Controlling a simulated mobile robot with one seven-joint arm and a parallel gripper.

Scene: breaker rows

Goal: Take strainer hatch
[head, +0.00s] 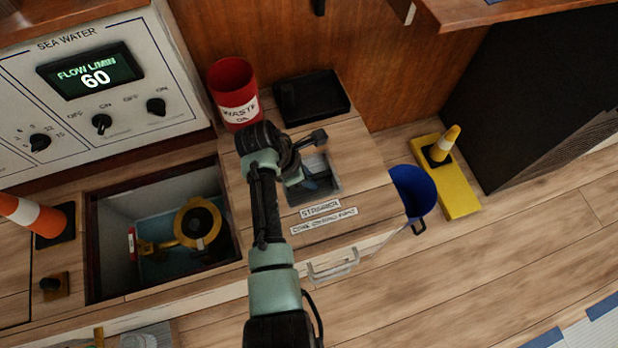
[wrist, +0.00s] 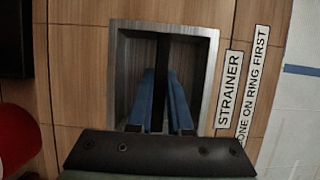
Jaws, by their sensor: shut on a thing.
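The strainer hatch (head: 362,182) is a wooden panel in the bench top, labelled "STRAINER" with a smaller line below. It lies flat, and I see no clear gap around it. In the wrist view the hatch (wrist: 78,100) has a metal-framed rectangular recess with a dark bar (wrist: 161,82) across it. My gripper (head: 316,184) reaches down into this recess. In the wrist view the blue fingers of my gripper (wrist: 160,105) stand on either side of the bar, shut on it. My arm hides part of the hatch in the head view.
An open well (head: 97,245) with a yellow fitting lies to the left. An orange-white cone (head: 30,215) stands beyond it. A red waste bin (head: 233,88) and black tray (head: 311,97) sit behind. A blue bucket (head: 414,190) and a yellow block with a cone (head: 455,190) are right.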

